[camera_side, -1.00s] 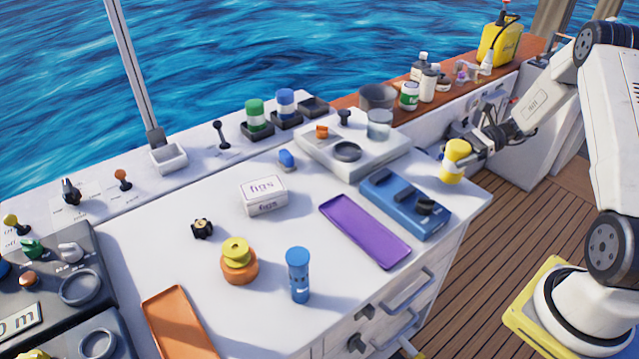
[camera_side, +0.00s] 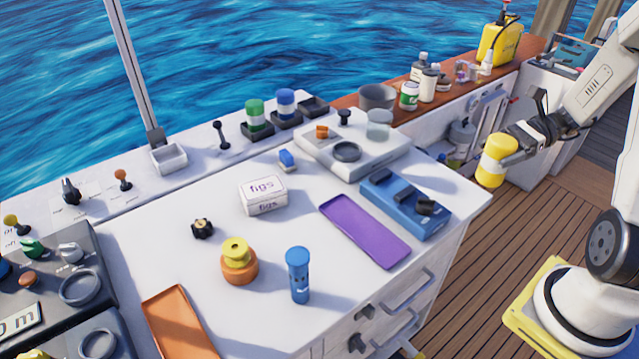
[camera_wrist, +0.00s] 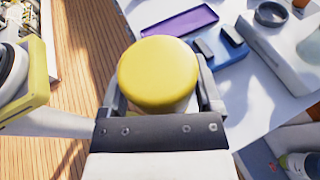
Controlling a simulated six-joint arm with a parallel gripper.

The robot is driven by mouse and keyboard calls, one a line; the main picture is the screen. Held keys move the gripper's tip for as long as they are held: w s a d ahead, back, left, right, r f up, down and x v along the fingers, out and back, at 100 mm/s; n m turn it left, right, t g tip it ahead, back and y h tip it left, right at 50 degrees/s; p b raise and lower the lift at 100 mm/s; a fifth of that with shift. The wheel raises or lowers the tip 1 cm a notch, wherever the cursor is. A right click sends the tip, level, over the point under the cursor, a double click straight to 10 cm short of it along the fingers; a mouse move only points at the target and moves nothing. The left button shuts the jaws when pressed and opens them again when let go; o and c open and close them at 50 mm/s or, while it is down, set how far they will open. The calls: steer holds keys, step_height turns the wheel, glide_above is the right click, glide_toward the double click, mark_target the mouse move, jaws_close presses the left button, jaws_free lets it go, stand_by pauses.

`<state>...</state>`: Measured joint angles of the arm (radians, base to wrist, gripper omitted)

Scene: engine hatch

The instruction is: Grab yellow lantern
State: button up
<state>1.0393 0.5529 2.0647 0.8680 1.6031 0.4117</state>
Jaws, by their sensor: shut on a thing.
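The yellow lantern (camera_side: 494,160) has yellow ends and a pale middle band. In the side view it hangs in the air over the wooden deck, right of the white counter. My gripper (camera_side: 506,158) is shut on it from the right, around its middle. In the wrist view the lantern's round yellow top (camera_wrist: 158,74) faces the camera, with the gripper's dark fingers (camera_wrist: 160,104) on both sides of it. The lantern's lower part is hidden there.
The white counter (camera_side: 330,290) holds a purple tray (camera_side: 365,230), a blue device (camera_side: 405,203), a figs box (camera_side: 264,195) and a blue bottle (camera_side: 299,275). Bottles and a yellow canister (camera_side: 498,42) stand on the wooden ledge behind. The deck (camera_side: 500,250) below is clear.

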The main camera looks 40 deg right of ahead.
steer(key=shift+s+a+r, duration=0.25)
steer(key=shift+s, duration=0.2)
steer(key=shift+s+a+r, duration=0.2)
steer(key=shift+s, duration=0.25)
steer(key=shift+w, duration=0.1)
stand_by(0.5)
